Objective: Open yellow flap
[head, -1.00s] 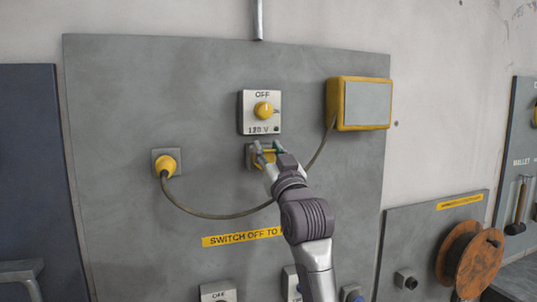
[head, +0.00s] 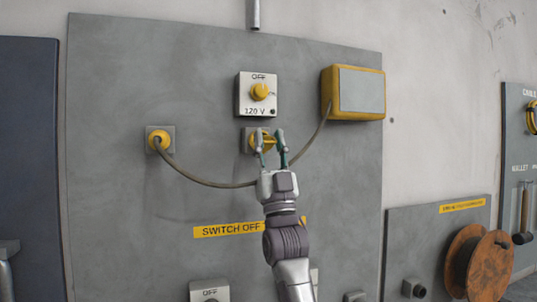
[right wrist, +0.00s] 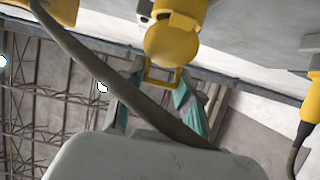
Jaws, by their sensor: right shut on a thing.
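The yellow flap (head: 265,144) is on a grey socket in the middle of the panel, below the 120 V switch, and partly hidden by my fingers. In the right wrist view it is a round yellow lid (right wrist: 172,42) with a square loop handle (right wrist: 161,77) at its lower edge. My right gripper (head: 271,139) comes up from below. Its teal-padded fingers are on either side of the handle and shut on it. A dark cable crosses in front of the fingers in the wrist view. My left gripper is out of view.
A grey cable (head: 210,183) hangs from the yellow plug (head: 160,140) at left, passes behind my right gripper and rises to the yellow box (head: 353,93). The switch (head: 257,95) sits just above the flap. A cable reel (head: 478,262) is at lower right.

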